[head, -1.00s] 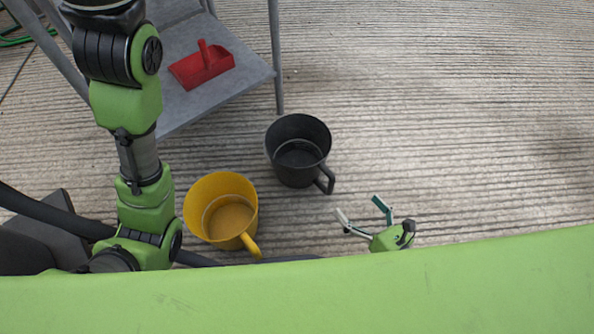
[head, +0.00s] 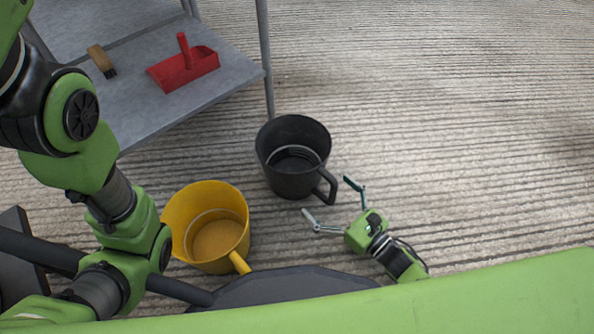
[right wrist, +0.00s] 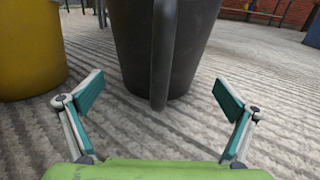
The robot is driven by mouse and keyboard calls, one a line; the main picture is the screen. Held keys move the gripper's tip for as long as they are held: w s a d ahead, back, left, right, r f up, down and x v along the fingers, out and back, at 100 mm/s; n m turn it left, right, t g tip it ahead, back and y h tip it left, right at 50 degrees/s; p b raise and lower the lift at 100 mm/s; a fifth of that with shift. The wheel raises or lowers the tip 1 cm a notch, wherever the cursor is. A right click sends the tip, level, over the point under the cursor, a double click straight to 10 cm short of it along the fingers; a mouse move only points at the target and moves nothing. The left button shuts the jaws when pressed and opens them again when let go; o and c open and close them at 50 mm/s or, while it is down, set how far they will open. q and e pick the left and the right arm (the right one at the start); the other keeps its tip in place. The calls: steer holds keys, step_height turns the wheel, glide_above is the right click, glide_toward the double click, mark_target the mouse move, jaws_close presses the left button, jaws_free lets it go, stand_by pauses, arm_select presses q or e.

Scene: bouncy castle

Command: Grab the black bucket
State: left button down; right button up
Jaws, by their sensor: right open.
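The black bucket (head: 280,178) stands upright on the ground, its handle (head: 326,186) on its right side toward my right gripper. My right gripper (head: 330,203) is open and empty, just in front of the handle, low over the ground. In the right wrist view the bucket (right wrist: 195,50) is straight ahead, with its handle (right wrist: 163,55) upright between the spread fingers (right wrist: 158,98) and a little beyond them. The fingers appear apart from the handle. My left arm comes in at the left of the head view, but its gripper is not visible.
A yellow bucket (head: 178,222) stands left of the black one, close by; it also shows in the right wrist view (right wrist: 30,50). A grey metal shelf (head: 215,92) holds a red dustpan (head: 185,72) and a small brush (head: 101,60). The ribbed ground at right is clear.

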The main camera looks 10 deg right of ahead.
mark_target(314, 185)
steer(key=shift+w+a+f+b, duration=0.1)
steer(key=shift+w+a+b, duration=0.2)
steer(key=shift+w+b, duration=0.15)
steer(key=b+x, duration=0.3)
steer(key=x, duration=0.1)
steer(key=shift+w+a, duration=0.15)
steer(key=shift+a, duration=0.05)
steer(key=c, duration=1.2)
